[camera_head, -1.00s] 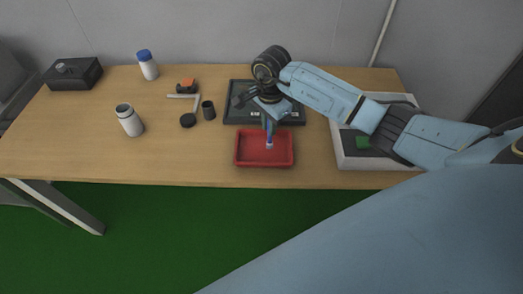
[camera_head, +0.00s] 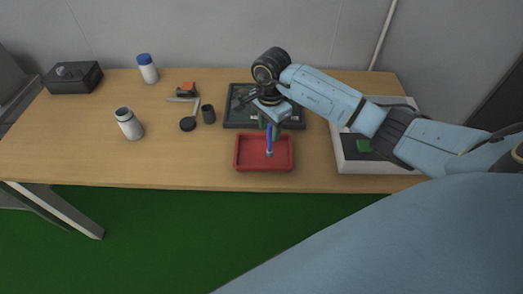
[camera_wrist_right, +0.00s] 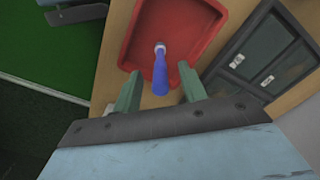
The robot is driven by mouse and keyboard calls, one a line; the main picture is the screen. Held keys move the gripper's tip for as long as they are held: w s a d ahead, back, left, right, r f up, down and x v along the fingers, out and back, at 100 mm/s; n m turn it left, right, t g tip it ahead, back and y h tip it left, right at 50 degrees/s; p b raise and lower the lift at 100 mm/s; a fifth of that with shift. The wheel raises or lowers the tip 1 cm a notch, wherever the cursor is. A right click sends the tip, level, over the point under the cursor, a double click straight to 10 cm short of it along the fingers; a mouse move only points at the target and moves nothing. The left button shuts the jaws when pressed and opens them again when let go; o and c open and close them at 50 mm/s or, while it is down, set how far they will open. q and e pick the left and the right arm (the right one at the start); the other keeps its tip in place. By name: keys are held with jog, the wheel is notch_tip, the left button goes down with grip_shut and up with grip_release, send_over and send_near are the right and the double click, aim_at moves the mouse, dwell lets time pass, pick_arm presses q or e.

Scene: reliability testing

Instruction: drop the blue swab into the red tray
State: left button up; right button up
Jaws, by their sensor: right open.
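The blue swab (camera_head: 269,139) stands nearly upright over the red tray (camera_head: 240,163), with its pale tip low inside the tray's outline. My right gripper (camera_head: 270,125) is above the tray's back part, with its fingers pointing down. In the right wrist view the swab (camera_wrist_right: 160,76) lies between the two green fingers of the open gripper (camera_wrist_right: 160,92), with a gap on each side. Its pale end points at the red tray (camera_wrist_right: 203,52). I cannot tell whether the tip touches the tray floor. My left gripper is not in view.
A dark case (camera_head: 235,121) lies just behind the tray. A white box (camera_head: 347,164) is to the right under my arm. The table's front left is clear.

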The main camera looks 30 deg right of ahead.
notch_tip(320, 180, up, 12)
dwell(0.4)
jog(key=shift+r, duration=0.1)
